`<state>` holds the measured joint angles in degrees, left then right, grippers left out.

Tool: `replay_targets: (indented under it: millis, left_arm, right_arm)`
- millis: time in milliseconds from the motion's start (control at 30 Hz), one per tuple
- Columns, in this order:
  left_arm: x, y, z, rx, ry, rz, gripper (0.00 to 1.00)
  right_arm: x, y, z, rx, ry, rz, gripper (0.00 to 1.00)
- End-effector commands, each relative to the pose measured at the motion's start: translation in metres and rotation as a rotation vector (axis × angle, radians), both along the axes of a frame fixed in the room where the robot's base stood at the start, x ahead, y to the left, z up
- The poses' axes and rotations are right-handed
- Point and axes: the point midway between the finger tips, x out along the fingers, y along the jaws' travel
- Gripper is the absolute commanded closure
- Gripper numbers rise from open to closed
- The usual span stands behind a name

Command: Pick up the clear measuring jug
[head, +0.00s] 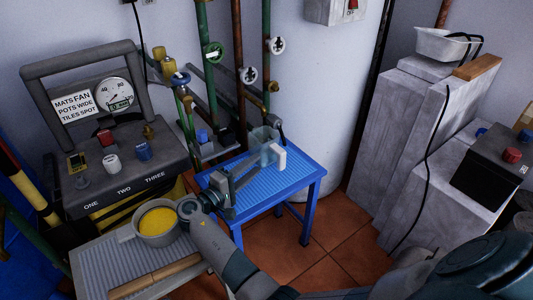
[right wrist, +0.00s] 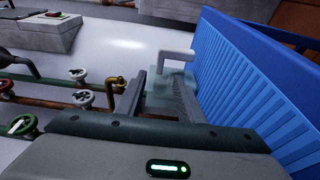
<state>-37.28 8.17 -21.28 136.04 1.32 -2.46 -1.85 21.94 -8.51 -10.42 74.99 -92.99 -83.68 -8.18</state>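The clear measuring jug (head: 264,142) stands on the blue ribbed table (head: 291,179) near its back edge, with its white handle on the right. My right gripper (head: 246,177) is low over the table, in front of the jug, with its fingers pointing at it. In the right wrist view, the fingers (right wrist: 160,82) are apart, and the clear jug (right wrist: 160,96) with its white handle (right wrist: 178,53) shows between and just beyond them. I cannot tell whether the fingertips touch it. My left gripper is not in view.
A pot of yellow paint (head: 157,221) stands on a grey ribbed surface (head: 95,262) at the lower left. A control box (head: 120,170) with knobs stands behind it. Pipes with valve wheels (head: 213,52) rise behind the blue table. Pale stepped blocks (head: 393,120) stand at the right.

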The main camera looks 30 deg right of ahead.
Motion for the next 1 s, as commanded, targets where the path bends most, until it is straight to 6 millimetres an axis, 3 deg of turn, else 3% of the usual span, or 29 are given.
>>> replay_targets:
  millis: [267, 700, 1000]
  left_arm:
    - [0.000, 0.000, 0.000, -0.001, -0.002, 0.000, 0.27]
    - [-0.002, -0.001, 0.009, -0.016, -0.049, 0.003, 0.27]
    - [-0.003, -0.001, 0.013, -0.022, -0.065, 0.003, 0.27]
  right_arm:
    - [0.001, -0.002, 0.000, 0.000, 0.000, 0.000, 0.66]
    - [0.017, -0.050, 0.000, -0.002, -0.001, -0.001, 0.66]
    - [0.019, -0.057, 0.000, 0.000, 0.000, 0.000, 0.66]
